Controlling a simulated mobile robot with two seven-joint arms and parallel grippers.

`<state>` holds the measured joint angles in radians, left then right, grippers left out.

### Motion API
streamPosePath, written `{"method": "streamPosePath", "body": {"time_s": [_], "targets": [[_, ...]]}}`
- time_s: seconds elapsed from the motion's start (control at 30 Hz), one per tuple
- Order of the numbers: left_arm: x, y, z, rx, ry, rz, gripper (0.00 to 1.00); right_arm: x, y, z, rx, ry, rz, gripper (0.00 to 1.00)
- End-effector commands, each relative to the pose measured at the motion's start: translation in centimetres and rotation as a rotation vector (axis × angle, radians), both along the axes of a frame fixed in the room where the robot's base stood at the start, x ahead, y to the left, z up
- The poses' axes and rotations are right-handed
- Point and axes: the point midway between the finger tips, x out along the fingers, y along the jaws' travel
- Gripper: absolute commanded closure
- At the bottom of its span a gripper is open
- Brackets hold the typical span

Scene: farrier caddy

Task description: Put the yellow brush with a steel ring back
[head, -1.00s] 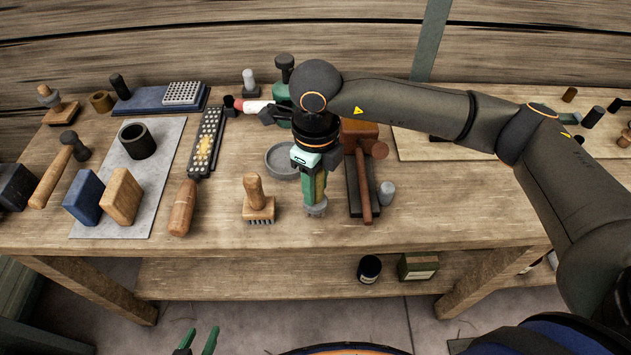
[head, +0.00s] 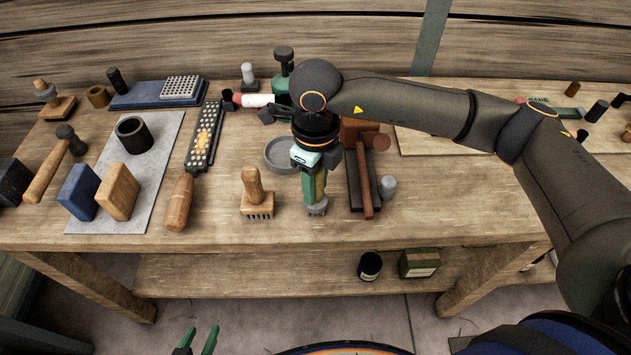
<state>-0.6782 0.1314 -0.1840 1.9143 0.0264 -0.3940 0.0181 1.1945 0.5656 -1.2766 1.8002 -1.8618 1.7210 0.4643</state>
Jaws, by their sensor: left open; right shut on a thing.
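My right gripper (head: 315,190) points down over the front middle of the table and is shut on the yellow brush (head: 320,186). The green fingers cover most of the brush; a strip of yellow handle and a grey lower end (head: 317,208) show. The brush is about upright, with its lower end at or just above the tabletop; I cannot tell if it touches. I cannot make out the steel ring clearly. My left gripper (head: 197,342) is open and empty at the bottom edge, in front of the table.
A wooden-handled brush (head: 254,195) stands just left of the held brush. A hammer (head: 364,175) on a dark block and a small grey cylinder (head: 387,187) are just right. A round grey dish (head: 281,154) lies behind. A rasp (head: 181,200) lies further left.

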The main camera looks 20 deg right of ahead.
Motion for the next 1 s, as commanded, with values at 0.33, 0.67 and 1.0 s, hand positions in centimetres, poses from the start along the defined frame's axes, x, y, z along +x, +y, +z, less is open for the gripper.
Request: {"method": "streamPosePath", "body": {"time_s": [0.33, 0.67, 1.0], "targets": [[-0.02, 0.00, -0.42, 0.000, 0.000, 0.000, 0.50, 0.02, 0.01, -0.39, 0.001, -0.001, 0.000, 0.56], [-0.02, 0.00, -0.42, 0.000, 0.001, 0.000, 0.50, 0.01, 0.01, -0.41, 0.000, 0.000, 0.000, 0.26], [-0.03, 0.00, -0.43, 0.000, 0.001, 0.000, 0.50, 0.00, 0.00, -0.36, 0.000, 0.000, 0.000, 0.26]]}}
